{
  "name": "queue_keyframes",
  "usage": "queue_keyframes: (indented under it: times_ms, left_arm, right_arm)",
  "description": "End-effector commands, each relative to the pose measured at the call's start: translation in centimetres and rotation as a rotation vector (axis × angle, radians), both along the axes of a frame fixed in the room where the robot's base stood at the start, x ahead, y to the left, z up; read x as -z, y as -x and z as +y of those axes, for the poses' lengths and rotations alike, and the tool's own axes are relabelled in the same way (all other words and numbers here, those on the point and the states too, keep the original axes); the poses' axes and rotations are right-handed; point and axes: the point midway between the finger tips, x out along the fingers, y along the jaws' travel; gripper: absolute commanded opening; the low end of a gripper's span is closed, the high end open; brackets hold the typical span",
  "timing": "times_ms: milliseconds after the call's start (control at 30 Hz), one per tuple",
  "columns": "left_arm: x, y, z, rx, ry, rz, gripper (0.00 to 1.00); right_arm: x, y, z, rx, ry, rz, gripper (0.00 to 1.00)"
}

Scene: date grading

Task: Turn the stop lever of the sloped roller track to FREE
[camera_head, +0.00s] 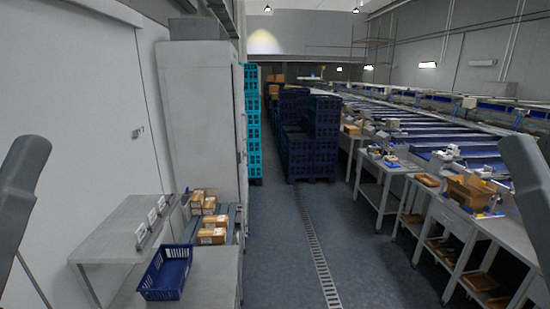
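What looks like the sloped roller track (233,222) stands at the lower left, in front of the tall grey cabinet. Brown cartons (210,236) with pale labels lie on it in two rows. Its stop lever is too small or hidden to make out, so I cannot tell its setting. Grey links of my two arms show at the left and right edges. Neither gripper is in view, and neither arm reaches the track.
A grey bench (125,232) with small label holders and a blue basket (166,273) stands at the lower left. The tall cabinet (200,120) is behind. The aisle floor (275,235) is clear, with a drain grate. Stacked crates (310,140) stand ahead; work tables (480,226) line the right.

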Motion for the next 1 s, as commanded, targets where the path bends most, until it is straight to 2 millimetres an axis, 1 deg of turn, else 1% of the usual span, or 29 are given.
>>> queue_keyframes:
  times_ms: [33,100,200,233,300,400,433,567,600,767,833,867,933,1000]
  left_arm:
    - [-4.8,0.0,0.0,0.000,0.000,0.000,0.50]
    - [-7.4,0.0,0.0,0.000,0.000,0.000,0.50]
    - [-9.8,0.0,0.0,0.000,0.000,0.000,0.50]
    - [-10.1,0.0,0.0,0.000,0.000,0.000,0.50]
    - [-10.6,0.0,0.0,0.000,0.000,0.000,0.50]
    - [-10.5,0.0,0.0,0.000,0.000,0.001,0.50]
    - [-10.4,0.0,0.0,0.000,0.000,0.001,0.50]
    - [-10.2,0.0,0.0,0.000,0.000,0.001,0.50]
    - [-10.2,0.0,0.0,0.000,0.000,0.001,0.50]
    - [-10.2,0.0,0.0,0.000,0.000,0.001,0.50]
    - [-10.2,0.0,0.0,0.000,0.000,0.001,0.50]
    - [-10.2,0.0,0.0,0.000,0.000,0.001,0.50]
    - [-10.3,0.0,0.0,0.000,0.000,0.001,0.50]
    - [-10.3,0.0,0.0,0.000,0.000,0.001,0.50]
  right_arm:
    - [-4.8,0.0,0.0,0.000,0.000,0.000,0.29]
    - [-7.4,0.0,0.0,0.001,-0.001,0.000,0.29]
    - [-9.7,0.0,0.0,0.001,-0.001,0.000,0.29]
    - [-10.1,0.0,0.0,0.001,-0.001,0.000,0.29]
    - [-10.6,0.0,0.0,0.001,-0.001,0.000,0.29]
    - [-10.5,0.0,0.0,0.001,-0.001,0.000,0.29]
    - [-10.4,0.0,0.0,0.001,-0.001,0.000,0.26]
    - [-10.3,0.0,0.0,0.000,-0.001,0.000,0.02]
    - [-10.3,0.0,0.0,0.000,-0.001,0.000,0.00]
    - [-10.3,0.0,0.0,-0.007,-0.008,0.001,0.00]
    - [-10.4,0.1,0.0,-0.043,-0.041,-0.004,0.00]
    - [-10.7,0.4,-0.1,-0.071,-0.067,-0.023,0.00]
    - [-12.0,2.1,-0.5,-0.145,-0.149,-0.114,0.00]
    - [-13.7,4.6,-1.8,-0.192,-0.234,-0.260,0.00]
